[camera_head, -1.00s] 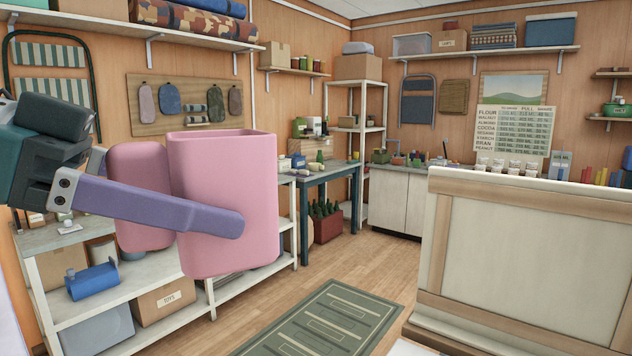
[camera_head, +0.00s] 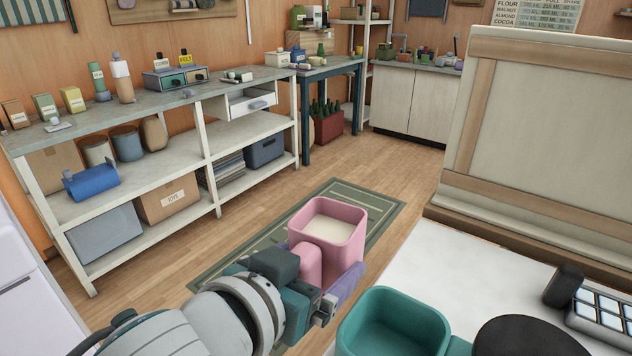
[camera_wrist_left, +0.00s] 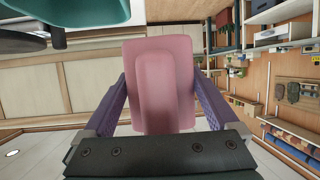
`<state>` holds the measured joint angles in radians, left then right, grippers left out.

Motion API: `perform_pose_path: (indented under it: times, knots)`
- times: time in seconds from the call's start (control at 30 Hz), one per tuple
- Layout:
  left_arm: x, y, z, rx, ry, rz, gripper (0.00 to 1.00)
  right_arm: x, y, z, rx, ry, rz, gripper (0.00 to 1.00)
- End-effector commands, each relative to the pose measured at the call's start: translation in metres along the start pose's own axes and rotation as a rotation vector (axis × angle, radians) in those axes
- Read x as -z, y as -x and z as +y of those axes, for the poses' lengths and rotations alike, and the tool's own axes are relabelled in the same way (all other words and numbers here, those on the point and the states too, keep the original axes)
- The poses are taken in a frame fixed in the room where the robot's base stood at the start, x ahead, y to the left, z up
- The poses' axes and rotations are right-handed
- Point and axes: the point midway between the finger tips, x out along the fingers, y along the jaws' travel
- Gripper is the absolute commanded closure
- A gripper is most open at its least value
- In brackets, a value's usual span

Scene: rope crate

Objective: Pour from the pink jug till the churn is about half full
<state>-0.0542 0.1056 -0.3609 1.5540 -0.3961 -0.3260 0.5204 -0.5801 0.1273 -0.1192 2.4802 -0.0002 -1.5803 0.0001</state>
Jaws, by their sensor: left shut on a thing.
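The pink jug (camera_head: 352,241) is upright in the head view, with a pale cream filling showing inside. My left gripper (camera_head: 315,268) is shut on the jug near its handle side and holds it in the air. In the left wrist view, the jug (camera_wrist_left: 160,85) sits between the two purple fingers of my left gripper (camera_wrist_left: 165,100). A teal open vessel (camera_head: 362,335), apparently the churn, stands to the right of and nearer than the jug, cut by the bottom edge. I see no filling on its visible inside. My right gripper is not in view.
A white counter (camera_head: 440,262) carries the teal vessel, a black round thing (camera_head: 515,338), a black upright thing (camera_head: 564,285) and a panel of keys (camera_head: 603,308). A tall cream panel (camera_head: 555,130) stands behind. A shelf bench (camera_head: 150,95) is left; open floor lies between.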

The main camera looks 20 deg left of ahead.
Motion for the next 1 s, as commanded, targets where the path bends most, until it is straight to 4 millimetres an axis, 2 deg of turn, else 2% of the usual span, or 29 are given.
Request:
perform_pose_path:
  times: [0.03, 0.1, 0.27, 0.67, 1.0]
  knots:
    - [-0.004, -0.005, 0.013, -0.017, -0.007, 0.002, 0.84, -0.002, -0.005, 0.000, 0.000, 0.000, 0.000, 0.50]
    - [-0.005, -0.008, 0.027, -0.035, -0.016, 0.003, 0.84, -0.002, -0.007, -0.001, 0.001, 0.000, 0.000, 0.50]
    - [-0.006, -0.010, 0.042, -0.055, -0.026, 0.001, 0.84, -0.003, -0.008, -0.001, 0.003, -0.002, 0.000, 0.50]
    - [-0.008, -0.011, 0.042, -0.055, -0.027, 0.000, 0.84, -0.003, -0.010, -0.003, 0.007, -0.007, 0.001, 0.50]
    - [-0.033, -0.021, 0.042, -0.055, -0.029, 0.001, 0.84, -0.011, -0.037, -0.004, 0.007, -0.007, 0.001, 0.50]
